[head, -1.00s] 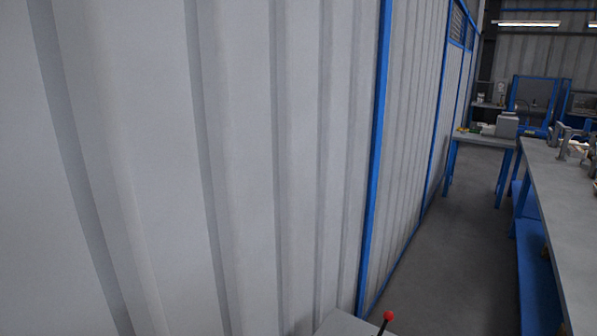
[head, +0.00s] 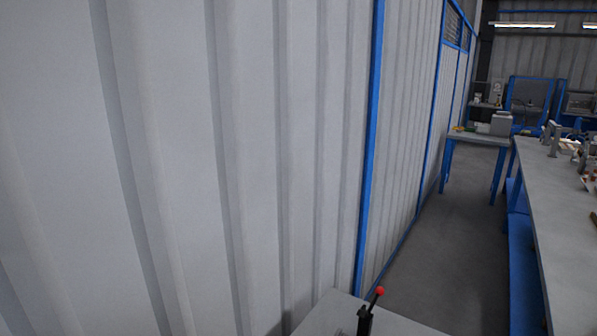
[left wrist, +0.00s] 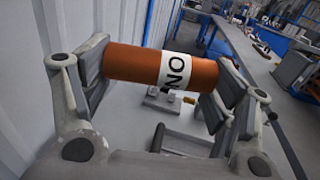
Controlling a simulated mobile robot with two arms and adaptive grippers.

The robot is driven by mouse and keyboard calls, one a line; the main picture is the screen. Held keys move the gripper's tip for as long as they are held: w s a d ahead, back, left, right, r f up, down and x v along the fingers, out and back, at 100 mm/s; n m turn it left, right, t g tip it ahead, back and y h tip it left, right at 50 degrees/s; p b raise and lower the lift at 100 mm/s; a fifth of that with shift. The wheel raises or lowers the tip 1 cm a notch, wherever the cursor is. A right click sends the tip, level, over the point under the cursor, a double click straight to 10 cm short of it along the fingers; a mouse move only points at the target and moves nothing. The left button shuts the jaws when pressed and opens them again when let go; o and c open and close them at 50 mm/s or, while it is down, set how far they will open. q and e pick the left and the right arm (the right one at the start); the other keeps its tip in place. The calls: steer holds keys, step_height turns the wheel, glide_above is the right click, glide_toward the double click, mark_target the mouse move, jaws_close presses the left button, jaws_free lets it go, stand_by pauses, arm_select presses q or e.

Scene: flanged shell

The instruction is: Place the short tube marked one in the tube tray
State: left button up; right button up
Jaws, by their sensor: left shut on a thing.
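In the left wrist view an orange-brown tube (left wrist: 135,64) lies crosswise between the two finger pads of my left gripper (left wrist: 160,75). The gripper is shut on it, one pad at each end. A white label on the tube shows black letters that look like "ON"; the rest of the label is turned out of sight. Neither gripper shows in the head view. I cannot make out the tube tray in any view.
A grey surface with a red-knobbed lever (head: 378,292) is close at the bottom. A ribbed metal wall (head: 180,150) fills the left. A long bench (head: 560,220) with items runs along the right, a smaller table (head: 480,139) stands farther back, and clear floor (head: 430,250) lies between.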

arm_select(q)
steer(key=a+n+t+y, duration=0.1)
steer(key=a+n+y, duration=0.45)
steer(key=a, duration=1.15)
steer(key=s+f+m+y, duration=0.1)
steer(key=s+f, duration=0.1)
steer(key=s, duration=0.5)
steer(key=shift+s, duration=0.3)
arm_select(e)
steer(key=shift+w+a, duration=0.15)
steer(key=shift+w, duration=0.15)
arm_select(q)
steer(key=shift+w+m, duration=0.1)
steer(key=shift+m, duration=0.15)
